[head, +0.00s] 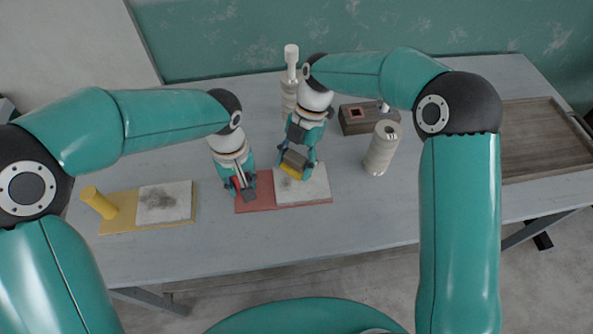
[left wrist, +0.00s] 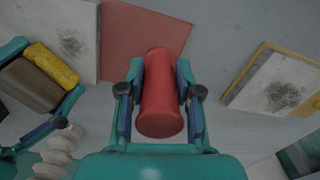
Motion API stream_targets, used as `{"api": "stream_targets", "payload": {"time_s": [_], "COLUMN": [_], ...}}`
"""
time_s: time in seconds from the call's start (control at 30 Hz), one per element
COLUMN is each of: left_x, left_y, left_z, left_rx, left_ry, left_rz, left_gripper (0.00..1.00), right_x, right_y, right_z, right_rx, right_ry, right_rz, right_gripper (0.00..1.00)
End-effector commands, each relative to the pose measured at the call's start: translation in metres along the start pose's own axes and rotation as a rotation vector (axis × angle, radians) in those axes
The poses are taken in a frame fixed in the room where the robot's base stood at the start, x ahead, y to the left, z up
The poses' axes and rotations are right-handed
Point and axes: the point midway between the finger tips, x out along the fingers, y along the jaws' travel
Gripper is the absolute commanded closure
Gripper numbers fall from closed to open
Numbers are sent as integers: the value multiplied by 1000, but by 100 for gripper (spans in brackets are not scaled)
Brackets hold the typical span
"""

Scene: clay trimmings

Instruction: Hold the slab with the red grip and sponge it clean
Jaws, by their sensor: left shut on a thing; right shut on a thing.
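The red board (head: 255,204) lies on the table and carries a pale slab (head: 316,189) on its right part. The red grip (left wrist: 162,95) stands up from the board. My left gripper (head: 243,189) is shut on the red grip, with a finger on each side of it. My right gripper (head: 296,160) is shut on a sponge (head: 292,169) with a yellow face and a brown back; it also shows in the left wrist view (left wrist: 52,65). The sponge is over the slab's upper left part; I cannot tell whether it touches. A grey smudge (left wrist: 70,42) shows on the slab in the left wrist view.
A yellow board (head: 122,221) with a yellow grip (head: 98,203) and a smudged slab (head: 165,203) lies at the left. A pale bottle (head: 382,148), another bottle (head: 290,90), a dark box (head: 357,118) and a wooden tray (head: 535,140) stand behind and right. The front table strip is clear.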

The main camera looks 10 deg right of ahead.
Motion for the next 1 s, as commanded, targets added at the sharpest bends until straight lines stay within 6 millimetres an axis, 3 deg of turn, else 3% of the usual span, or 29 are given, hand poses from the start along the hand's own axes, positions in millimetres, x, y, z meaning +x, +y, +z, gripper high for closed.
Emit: {"api": "stream_targets", "payload": {"time_s": [0.2,0.4,1.0], "left_x": [0,0,0], "left_y": [0,0,0], "left_z": [0,0,0], "left_rx": [1,0,0], "left_ry": [0,0,1], "left_rz": [0,0,1], "left_gripper": [100,100,100], "right_x": [-4,1,16], "right_y": [14,27,-12], "right_z": [12,-1,-38], "right_rx": [-1,-2,0], "right_ry": [-1,-1,0], "right_rz": [0,0,-2], "right_gripper": [89,89,89]}}
